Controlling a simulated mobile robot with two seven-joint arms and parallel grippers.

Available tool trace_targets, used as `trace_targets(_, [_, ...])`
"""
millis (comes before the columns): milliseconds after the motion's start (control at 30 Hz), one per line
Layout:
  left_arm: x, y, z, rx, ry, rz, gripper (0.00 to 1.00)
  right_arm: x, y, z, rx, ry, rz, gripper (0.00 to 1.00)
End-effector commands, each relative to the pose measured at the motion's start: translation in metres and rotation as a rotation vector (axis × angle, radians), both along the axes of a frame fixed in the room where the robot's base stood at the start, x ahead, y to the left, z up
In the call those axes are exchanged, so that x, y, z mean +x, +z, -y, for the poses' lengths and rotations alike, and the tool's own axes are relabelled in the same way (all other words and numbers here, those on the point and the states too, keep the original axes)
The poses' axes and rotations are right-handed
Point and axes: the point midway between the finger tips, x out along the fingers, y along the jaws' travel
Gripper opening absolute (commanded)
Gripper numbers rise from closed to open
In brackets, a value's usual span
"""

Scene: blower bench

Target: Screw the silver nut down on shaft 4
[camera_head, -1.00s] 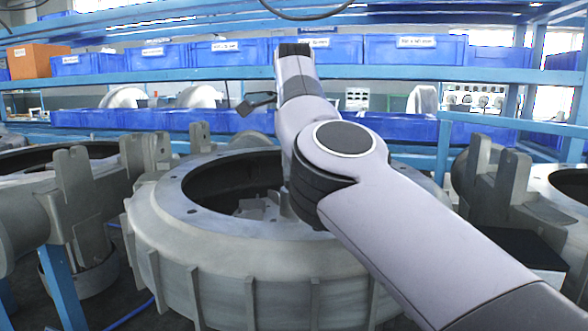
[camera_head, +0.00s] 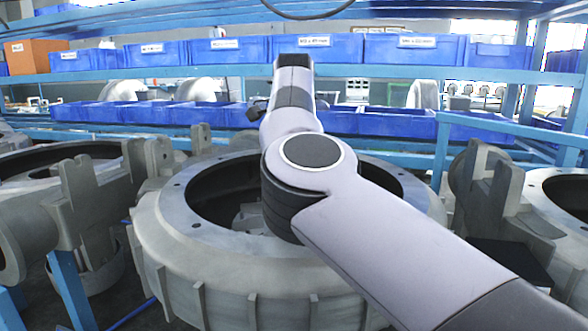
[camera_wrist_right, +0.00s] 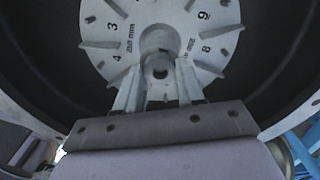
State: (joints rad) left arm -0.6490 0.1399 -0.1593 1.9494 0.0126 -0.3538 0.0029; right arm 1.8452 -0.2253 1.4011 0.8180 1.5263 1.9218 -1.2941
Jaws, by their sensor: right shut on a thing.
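In the right wrist view, my right gripper (camera_wrist_right: 159,84) has its two fingers closed around a small, dull grey round piece with a dark hole, which I take to be the silver nut (camera_wrist_right: 160,69). It sits in front of the hub of a light grey numbered disc (camera_wrist_right: 142,14). The digits 3, 4, 8 and 9 are readable, with 4 just left of the fingers. Whether the piece is on a shaft I cannot tell. In the head view, my right arm hides its gripper and part of the opening in the ring-shaped housing (camera_head: 230,285). My left gripper is not in view.
The dark inner wall of the housing (camera_wrist_right: 50,60) surrounds the disc in the right wrist view. Similar castings stand at the left (camera_head: 85,205) and right (camera_head: 490,190). Behind are blue shelves (camera_head: 180,73) with blue bins (camera_head: 230,50) and an orange box (camera_head: 35,58).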

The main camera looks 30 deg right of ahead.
Motion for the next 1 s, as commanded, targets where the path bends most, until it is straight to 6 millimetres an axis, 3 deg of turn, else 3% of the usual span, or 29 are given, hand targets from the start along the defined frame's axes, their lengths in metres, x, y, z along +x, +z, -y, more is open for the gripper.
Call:
trace_targets(200, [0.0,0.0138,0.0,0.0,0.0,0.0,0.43,0.0003,0.0035,-0.0002,-0.002,-0.187,0.003,0.06])
trace_targets(1000, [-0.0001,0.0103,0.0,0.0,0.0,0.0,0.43,0.0002,-0.0001,0.0002,-0.002,-1.073,0.001,0.06])
